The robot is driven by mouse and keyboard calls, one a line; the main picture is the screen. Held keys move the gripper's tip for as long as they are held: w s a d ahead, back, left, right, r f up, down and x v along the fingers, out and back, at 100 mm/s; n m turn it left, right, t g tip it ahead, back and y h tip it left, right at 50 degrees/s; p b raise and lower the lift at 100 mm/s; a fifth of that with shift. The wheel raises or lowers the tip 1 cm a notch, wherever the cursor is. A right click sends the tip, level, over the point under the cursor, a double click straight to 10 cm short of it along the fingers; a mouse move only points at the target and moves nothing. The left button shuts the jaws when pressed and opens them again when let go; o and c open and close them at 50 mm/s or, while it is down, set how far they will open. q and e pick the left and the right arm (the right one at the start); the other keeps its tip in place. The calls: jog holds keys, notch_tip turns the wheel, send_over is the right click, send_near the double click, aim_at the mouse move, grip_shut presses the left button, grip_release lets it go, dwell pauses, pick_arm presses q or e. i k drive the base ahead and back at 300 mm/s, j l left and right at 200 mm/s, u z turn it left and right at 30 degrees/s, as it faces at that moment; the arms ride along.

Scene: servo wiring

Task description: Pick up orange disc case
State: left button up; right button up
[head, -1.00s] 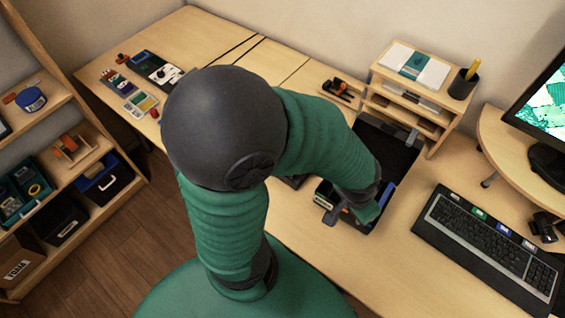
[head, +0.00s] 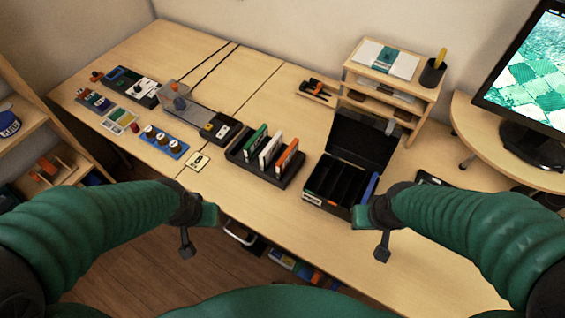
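The orange disc case (head: 287,155) stands on edge in a black rack (head: 262,173) at the middle of the desk, at the right end of a row. A white case (head: 270,150) and a green case (head: 255,139) stand to its left in the same rack. My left gripper (head: 197,232) is in front of the desk's front edge, to the lower left of the rack. My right gripper (head: 371,232) is to the lower right of the rack, near an open black box. Neither gripper touches the case. Their finger gaps are not clear.
The open black box (head: 338,180), with compartments and a raised lid, stands right of the rack. A blue tray of knobs (head: 165,141) and several devices lie to the left. A wooden shelf unit (head: 392,75) stands behind. The desk in front of the rack is clear.

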aim_at(284, 162)
jog(key=j, duration=0.85)
jog(key=i+j, duration=0.1)
jog(key=j, duration=0.8)
jog(key=u, duration=0.05)
